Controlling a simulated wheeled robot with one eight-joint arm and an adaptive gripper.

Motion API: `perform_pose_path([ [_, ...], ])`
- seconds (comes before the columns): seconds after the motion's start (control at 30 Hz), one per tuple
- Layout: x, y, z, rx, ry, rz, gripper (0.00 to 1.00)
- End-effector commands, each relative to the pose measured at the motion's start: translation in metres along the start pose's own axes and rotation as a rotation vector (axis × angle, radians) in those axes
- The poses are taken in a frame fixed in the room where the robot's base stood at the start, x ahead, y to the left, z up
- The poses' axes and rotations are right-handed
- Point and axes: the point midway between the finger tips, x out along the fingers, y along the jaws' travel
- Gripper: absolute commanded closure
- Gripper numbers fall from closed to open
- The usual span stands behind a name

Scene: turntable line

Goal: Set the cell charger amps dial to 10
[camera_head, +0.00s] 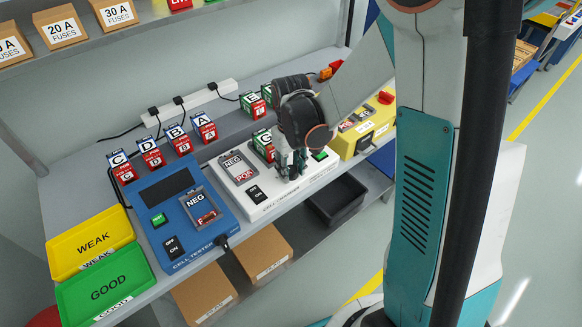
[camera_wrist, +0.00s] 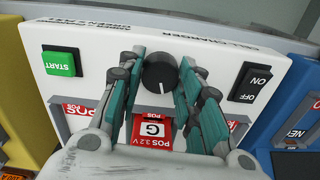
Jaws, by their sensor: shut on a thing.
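The cell charger (camera_head: 290,194) is a white box on the bench, and it fills much of the wrist view (camera_wrist: 215,48). Its round black dial (camera_wrist: 160,72) has a white pointer line facing the bottom of the wrist picture. I cannot read a scale around it; no 10 mark is visible. My gripper (camera_head: 291,168) reaches down onto the charger's front. In the wrist view my gripper (camera_wrist: 160,76) is shut on the dial, one finger on each side. The gripper hides the dial in the head view. The green START button (camera_wrist: 62,64) and black ON/OFF switch (camera_wrist: 250,84) flank it.
The blue cell tester (camera_head: 181,215) stands left, a yellow device (camera_head: 350,142) right. Several cells stand behind. WEAK (camera_head: 93,242) and GOOD (camera_head: 106,287) trays lie at far left.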

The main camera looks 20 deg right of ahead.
Motion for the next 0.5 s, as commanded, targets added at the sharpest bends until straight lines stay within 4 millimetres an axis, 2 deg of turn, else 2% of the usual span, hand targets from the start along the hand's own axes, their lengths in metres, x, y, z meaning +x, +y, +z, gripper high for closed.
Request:
perform_pose_path([
  [0.23, 0.0004, -0.0001, 0.0002, 0.168, 0.0, 0.0, 0.91],
  [0.5, 0.0003, -0.0001, 0.0002, 0.267, 0.0, 0.0, 0.91],
])
